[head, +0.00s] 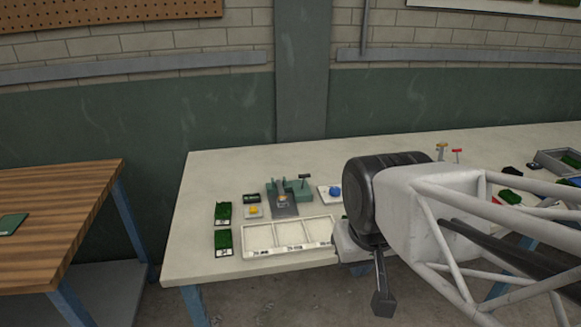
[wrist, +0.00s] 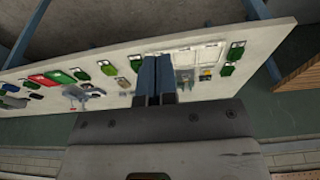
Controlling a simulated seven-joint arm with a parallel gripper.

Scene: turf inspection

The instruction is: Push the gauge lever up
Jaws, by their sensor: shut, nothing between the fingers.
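A green gauge-like fixture (head: 299,189) with a grey plate in front stands on the pale table (head: 210,175), behind the white tray. A thin upright post with a dark cross-piece (head: 304,177) rises from it and may be the lever; its exact position is unclear. My gripper (head: 383,308) hangs at the right, in front of the table's front edge, apart from the fixture. In the wrist view my gripper (wrist: 156,58) shows its fingers together and empty. A greyish fixture (wrist: 185,77) shows just right of the fingers, too small to read.
A white compartment tray (head: 247,252) lies at the table's front. Green turf samples (head: 223,212) stand left of it. A yellow piece (head: 253,211) and a blue piece (head: 335,191) flank the fixture. A wooden bench (head: 60,225) stands left. The table's back left is clear.

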